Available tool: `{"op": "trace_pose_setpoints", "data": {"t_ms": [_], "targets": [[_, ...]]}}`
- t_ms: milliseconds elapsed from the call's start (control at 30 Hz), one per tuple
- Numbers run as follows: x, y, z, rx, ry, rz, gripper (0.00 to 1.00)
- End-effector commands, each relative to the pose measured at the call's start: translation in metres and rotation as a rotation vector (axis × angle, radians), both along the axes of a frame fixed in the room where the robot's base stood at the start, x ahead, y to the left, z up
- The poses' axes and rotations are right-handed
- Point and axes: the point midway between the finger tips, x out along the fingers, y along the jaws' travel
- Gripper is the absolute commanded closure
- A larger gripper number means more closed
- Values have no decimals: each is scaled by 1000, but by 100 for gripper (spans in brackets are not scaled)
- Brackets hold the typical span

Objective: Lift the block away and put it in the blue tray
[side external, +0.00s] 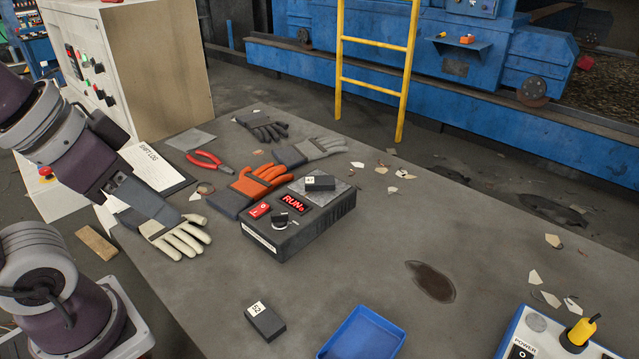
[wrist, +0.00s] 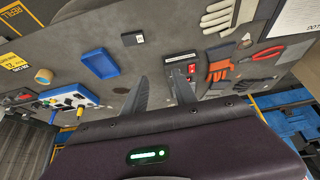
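A small black block (side external: 319,183) with a white label lies on a grey metal plate (side external: 336,194) on top of a dark control box (side external: 290,226). The box has a lit red RUN display, a red switch and a black knob; it also shows in the wrist view (wrist: 179,60). A second black block (side external: 266,322) with a white label lies on the table, and shows in the wrist view (wrist: 132,38). The empty blue tray (side external: 364,334) is nearby, also in the wrist view (wrist: 99,63). My gripper (wrist: 159,76) is open, fingers apart and empty, clear of the blocks.
Gloves (side external: 180,240), an orange glove (side external: 258,184) and red pliers (side external: 206,160) lie left of and behind the box. A panel with a yellow-handled control (side external: 578,334) stands at front right. Chips and a dark stain (side external: 430,281) mark otherwise free table.

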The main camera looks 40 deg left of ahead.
Motion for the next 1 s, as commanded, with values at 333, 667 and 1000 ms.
{"op": "trace_pose_setpoints", "data": {"t_ms": [333, 667, 1000], "targets": [[0, 0, 0, 0, 0, 0, 7], [13, 4, 1, -30, 49, 58, 7], [164, 43, -80, 148, 230, 766, 7]]}}
